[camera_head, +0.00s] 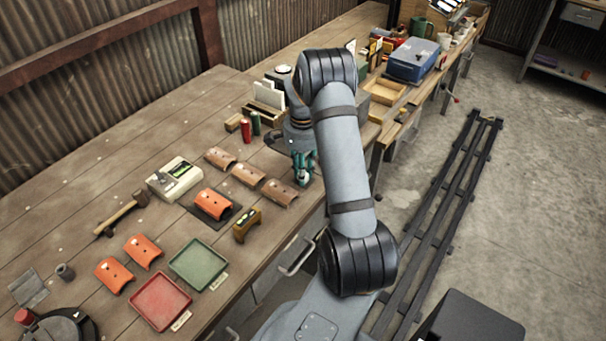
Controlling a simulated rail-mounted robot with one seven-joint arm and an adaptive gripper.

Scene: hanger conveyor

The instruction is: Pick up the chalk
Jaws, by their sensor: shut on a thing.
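My gripper (303,175), with teal fingers, points down over the right part of the workbench, close to the bench's front edge. It is shut on a small whitish piece, which I take to be the chalk (302,174). The fingers cover most of it, so its full shape is hidden. I cannot tell whether it touches the bench top or hangs just above it.
Brown curved tiles (279,192) lie just left of my gripper. Orange tiles (213,204), a red tray (160,301), a green tray (198,264) and a hammer (122,213) lie further left. A red cylinder (246,131) stands behind. A blue box (413,60) sits further right.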

